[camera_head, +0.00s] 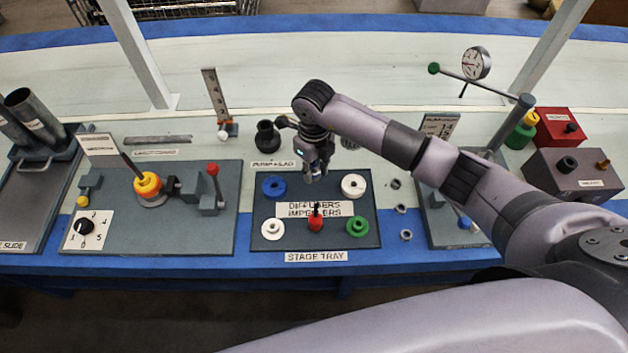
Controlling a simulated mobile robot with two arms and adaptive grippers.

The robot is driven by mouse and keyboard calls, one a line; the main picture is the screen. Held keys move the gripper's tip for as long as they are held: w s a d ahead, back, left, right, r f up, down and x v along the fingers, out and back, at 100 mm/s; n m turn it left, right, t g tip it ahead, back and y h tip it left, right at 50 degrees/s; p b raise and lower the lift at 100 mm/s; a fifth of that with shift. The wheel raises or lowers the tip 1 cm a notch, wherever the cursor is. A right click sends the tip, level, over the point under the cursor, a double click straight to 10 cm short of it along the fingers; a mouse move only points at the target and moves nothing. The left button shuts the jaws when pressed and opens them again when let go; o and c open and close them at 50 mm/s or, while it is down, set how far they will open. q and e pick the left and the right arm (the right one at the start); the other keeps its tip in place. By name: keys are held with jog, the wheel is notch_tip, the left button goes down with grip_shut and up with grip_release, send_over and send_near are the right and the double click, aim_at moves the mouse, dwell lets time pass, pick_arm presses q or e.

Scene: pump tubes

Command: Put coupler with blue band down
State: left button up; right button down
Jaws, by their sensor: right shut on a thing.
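My right gripper (314,174) hangs above the back edge of the stage tray (262,208), pointing down. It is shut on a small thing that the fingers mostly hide. I take it for the coupler with the blue band, but its band does not show clearly. The tray holds a blue ring (274,186), a white ring (353,184), a smaller white ring (273,229), a green ring (357,227) and a red piece (316,222) with a dark post. My left gripper is not in view.
Small grey rings (401,208) lie right of the tray. A dark pump head (267,135) stands behind it. A fixture board (130,240) with a yellow-ringed part (149,187) is at left. Red (558,128) and grey (575,172) boxes stand at right.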

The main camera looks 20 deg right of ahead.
aim_at(314, 189)
jog(key=shift+f, duration=2.9)
jog(key=shift+f, duration=0.1)
jog(key=c, duration=1.3)
grip_release()
notch_tip(314, 189, up, 12)
jog(key=shift+r, duration=0.15)
